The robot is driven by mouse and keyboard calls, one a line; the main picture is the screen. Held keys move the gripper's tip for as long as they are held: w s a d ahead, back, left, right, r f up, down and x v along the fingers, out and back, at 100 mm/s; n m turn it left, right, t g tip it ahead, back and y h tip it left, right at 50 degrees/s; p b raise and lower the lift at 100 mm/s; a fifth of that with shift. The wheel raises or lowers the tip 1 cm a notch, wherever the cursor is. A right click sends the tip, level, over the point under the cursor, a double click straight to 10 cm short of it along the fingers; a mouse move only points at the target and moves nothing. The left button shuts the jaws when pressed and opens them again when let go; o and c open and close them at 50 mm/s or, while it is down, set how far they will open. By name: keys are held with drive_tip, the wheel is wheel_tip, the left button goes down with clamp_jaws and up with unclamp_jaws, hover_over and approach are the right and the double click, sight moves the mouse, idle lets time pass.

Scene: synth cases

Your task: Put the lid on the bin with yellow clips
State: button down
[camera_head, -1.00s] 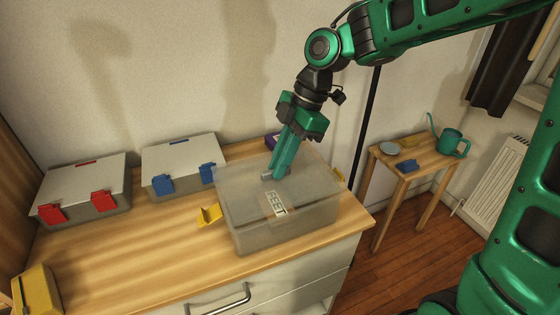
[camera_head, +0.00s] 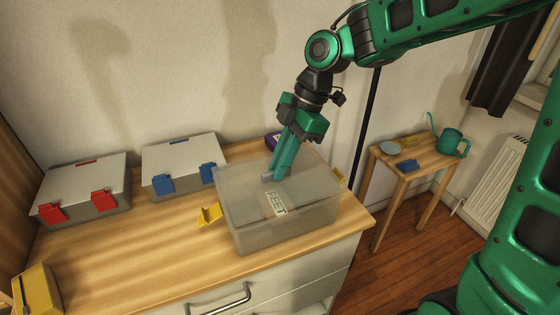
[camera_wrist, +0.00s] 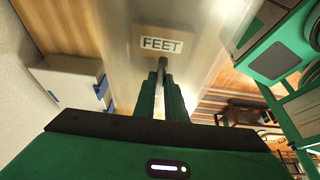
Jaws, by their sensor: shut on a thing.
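The bin with yellow clips (camera_head: 290,232) is a translucent grey box at the right end of the counter, with a FEET label on its front. Its yellow clips stick out open, one at the left (camera_head: 209,215) and one partly hidden at the right (camera_head: 339,174). The translucent lid (camera_head: 312,181) lies over the bin's top, roughly lined up with it; I cannot tell whether it is fully seated. My gripper (camera_head: 270,176) points down and is shut on the lid's small grey handle. In the wrist view the handle (camera_wrist: 162,64) shows between the fingertips.
Closed grey boxes with red clips (camera_head: 85,185) and blue clips (camera_head: 182,165) stand to the left. A purple item (camera_head: 272,140) is partly hidden behind the bin. A yellow object (camera_head: 38,290) sits at the front left. A side table (camera_head: 395,166) holds a watering can (camera_head: 452,142).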

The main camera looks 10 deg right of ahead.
drive_tip(key=shift+f, duration=0.75)
drive_tip(key=c, duration=1.7)
unclamp_jaws()
drive_tip(key=shift+c, duration=0.2)
drive_tip(key=shift+r, duration=0.1)
drive_tip(key=v, duration=1)
drive_tip(key=shift+r, duration=0.3)
drive_tip(key=shift+w+d, duration=0.1)
drive_tip(key=shift+d, duration=0.1)
